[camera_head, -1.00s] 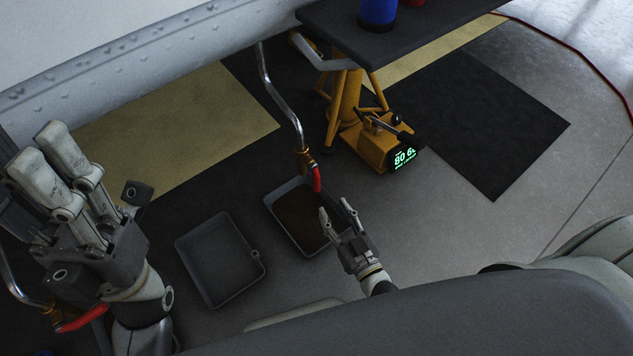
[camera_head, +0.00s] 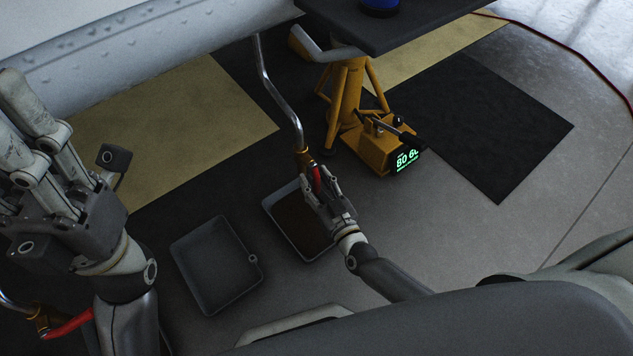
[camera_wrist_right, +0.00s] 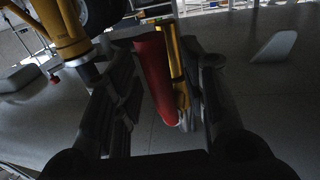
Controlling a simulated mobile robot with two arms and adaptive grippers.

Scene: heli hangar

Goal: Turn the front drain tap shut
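A drain tap (camera_head: 304,157) with a brass body hangs at the end of a bent metal pipe. Its red handle (camera_head: 316,180) points down over a tray of dark liquid. My right gripper (camera_head: 318,184) is at this handle. A second brass tap (camera_head: 42,318) with a red handle (camera_head: 70,325) is at the lower left, partly behind my left arm. My left gripper (camera_head: 25,140) is raised at the left, fingers apart and empty. I cannot tell which tap is the front one.
The filled tray (camera_head: 276,204) stands under the middle tap. An empty grey tray (camera_head: 214,265) lies to its left. A yellow jack (camera_head: 375,146) with a green display stands close behind on the right, beneath a dark tabletop (camera_head: 420,22). The floor at right is clear.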

